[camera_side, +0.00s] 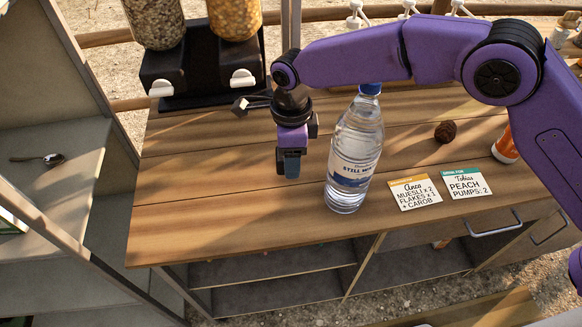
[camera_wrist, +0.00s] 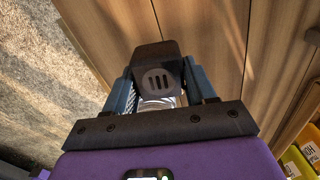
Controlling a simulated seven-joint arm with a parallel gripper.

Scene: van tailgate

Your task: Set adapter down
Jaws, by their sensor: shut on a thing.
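My gripper (camera_side: 291,168) is in the side view, pointing down over the wooden counter (camera_side: 215,190), left of the water bottle. In the wrist view, my gripper (camera_wrist: 160,82) has its two blue fingers shut on the adapter (camera_wrist: 155,52), a black block with a round grey mark of three bars. A pale, shiny part shows just below the mark between the fingers. In the side view the adapter is mostly hidden by the fingers. I cannot tell whether it touches the counter.
A water bottle (camera_side: 354,155) stands close right of my gripper. Two cereal dispensers (camera_side: 205,72) stand at the back left. The counter's front left is clear.

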